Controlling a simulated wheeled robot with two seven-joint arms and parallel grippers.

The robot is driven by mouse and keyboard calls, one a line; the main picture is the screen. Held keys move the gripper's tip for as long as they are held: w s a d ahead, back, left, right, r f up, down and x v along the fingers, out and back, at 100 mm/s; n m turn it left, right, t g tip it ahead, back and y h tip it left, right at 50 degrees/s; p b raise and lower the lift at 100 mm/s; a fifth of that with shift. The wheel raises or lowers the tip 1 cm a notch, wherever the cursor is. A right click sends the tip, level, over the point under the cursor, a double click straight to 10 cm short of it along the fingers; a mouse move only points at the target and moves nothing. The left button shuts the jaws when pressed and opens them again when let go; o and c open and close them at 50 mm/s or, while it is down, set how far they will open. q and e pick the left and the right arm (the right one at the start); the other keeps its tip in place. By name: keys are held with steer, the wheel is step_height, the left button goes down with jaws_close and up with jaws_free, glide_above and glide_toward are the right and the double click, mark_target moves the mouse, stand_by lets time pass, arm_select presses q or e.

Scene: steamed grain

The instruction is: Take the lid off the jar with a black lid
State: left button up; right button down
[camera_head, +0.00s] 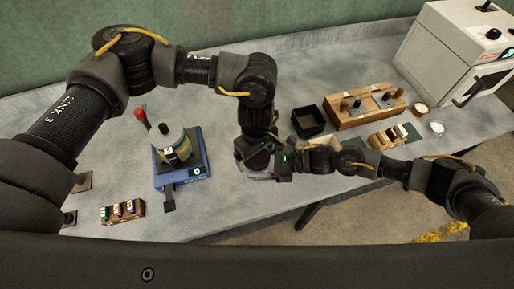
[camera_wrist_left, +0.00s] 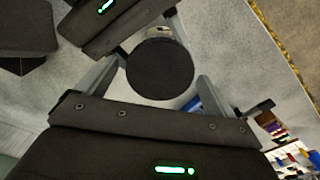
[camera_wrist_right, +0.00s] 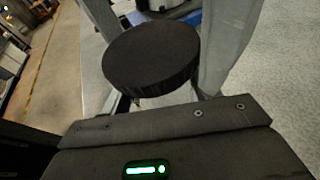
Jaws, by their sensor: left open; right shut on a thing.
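The black lid is a round flat disc, seen from above in the left wrist view (camera_wrist_left: 160,68) and at a slant in the right wrist view (camera_wrist_right: 152,58). The jar under it is mostly hidden by the lid and the grippers. My right gripper (camera_head: 275,166) is shut on the jar, its fingers on either side just below the lid. My left gripper (camera_head: 256,168) is open, with its fingers spread around the lid and a gap showing beside it. Both grippers meet near the middle of the head view, and whether the jar touches the table is hidden.
A small wooden rack (camera_head: 122,212) lies at front left. A black open box (camera_head: 308,121), a wooden rack (camera_head: 366,106) and a white oven (camera_head: 456,50) stand to the right. The table's front edge is close.

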arm_select(q)
steer(key=c, duration=1)
steer(key=n, duration=1.5)
steer(key=shift+r, duration=0.1)
steer(key=n, duration=0.5)
steer(key=shift+d, duration=0.1)
steer(key=o, duration=1.1)
steer(key=shift+c, duration=0.2)
